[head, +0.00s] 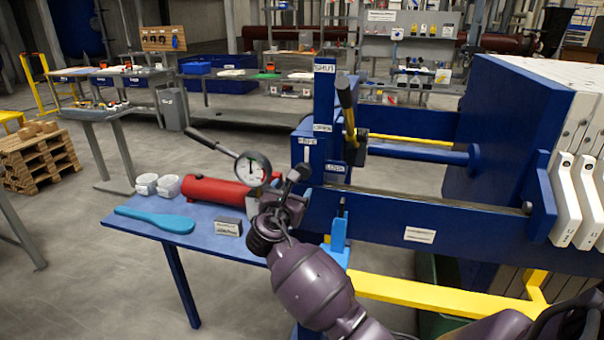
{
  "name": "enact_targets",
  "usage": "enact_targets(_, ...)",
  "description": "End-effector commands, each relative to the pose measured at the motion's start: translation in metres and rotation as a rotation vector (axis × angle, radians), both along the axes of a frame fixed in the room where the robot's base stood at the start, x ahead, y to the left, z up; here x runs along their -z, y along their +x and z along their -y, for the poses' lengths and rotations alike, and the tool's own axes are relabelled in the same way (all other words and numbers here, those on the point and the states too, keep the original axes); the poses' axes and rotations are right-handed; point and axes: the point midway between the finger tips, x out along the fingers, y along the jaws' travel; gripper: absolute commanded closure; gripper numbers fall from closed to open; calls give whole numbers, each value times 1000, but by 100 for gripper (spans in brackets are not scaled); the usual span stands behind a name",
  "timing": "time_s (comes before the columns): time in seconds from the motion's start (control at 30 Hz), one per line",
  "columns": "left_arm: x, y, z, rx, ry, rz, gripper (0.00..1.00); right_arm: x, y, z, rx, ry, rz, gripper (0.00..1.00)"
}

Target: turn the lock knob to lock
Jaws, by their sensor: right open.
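The blue post of the filter press (325,95) carries several small white labels. One low label (336,167) seems to read LOCK, and another sits up and left of it. I cannot make out the lock knob clearly; my right gripper may hide part of that area. My right gripper (291,190) is open, in front of the blue press frame, left of and a little below the LOCK label. I see nothing between its fingers. I cannot tell whether it touches anything. My left gripper is not in view.
A black and yellow lever (347,112) stands on the post. A round gauge (253,168) and a red cylinder (213,191) are close to the left of my gripper, on a blue table (150,226). A yellow rail (440,301) runs below the press.

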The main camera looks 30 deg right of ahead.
Motion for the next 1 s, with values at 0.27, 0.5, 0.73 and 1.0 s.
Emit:
enact_targets(0.27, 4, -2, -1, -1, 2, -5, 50, -1, 26, 31, 1, 0, 1, 24)
enact_targets(0.5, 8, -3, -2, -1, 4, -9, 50, 0, 51, 61, 1, 2, 2, 24)
enact_targets(0.73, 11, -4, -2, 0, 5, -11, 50, 0, 65, 76, 0, 3, 4, 24)
enact_targets(1.0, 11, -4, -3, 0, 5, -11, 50, -1, 67, 79, -1, 3, 4, 24)
